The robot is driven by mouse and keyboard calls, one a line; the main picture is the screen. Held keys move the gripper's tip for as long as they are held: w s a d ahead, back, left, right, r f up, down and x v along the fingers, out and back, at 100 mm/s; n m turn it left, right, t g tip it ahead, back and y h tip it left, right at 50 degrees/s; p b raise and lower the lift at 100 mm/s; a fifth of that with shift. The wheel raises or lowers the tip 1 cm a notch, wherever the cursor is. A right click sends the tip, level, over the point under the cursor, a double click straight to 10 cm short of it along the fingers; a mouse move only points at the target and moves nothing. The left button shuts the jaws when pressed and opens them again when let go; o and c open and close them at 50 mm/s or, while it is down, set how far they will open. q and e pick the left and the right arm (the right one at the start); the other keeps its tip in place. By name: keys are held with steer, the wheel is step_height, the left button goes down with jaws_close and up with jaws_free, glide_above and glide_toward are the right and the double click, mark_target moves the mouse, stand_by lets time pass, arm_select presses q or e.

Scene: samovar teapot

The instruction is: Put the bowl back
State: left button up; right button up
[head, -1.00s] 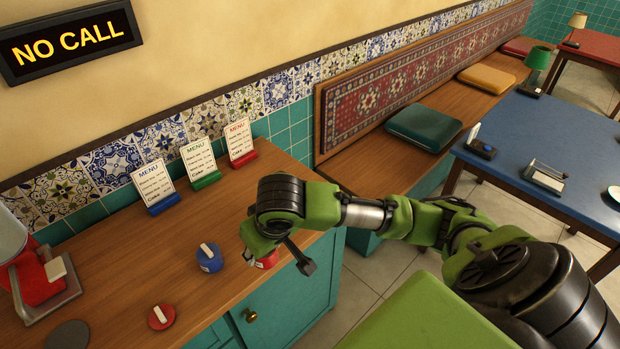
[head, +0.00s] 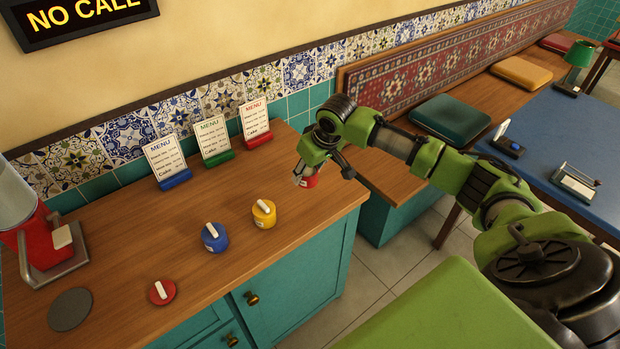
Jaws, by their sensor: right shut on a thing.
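A small red bowl (head: 310,182) is in my right gripper (head: 304,174), near the right end of the wooden counter. The gripper and wrist hide much of the bowl; I cannot tell whether it touches the counter. A flat red lid (head: 162,292) with a white handle lies on the counter at the front. A blue bowl (head: 214,239) and a yellow bowl (head: 264,214), each with a white-handled lid, stand left of the gripper. My left gripper is not in view.
Blue, green and red menu stands (head: 257,123) line the tiled wall. A red dispenser (head: 42,243) and a dark round disc (head: 70,309) are at the left. The counter (head: 130,235) is clear between them and the bowls. A bench and blue table (head: 550,135) are at right.

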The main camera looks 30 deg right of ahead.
mark_target(310, 180)
steer(key=shift+w+d+f, duration=0.3)
steer(key=shift+d+f, duration=0.1)
steer(key=shift+f, duration=0.2)
steer(key=f, duration=0.2)
steer(key=p, duration=0.1)
steer(key=shift+w+d+f, duration=0.1)
steer(key=shift+d+f, duration=0.15)
steer(key=shift+f, duration=0.6)
steer(key=shift+f, duration=0.1)
steer(key=o, duration=1.2)
steer(key=shift+o, duration=0.2)
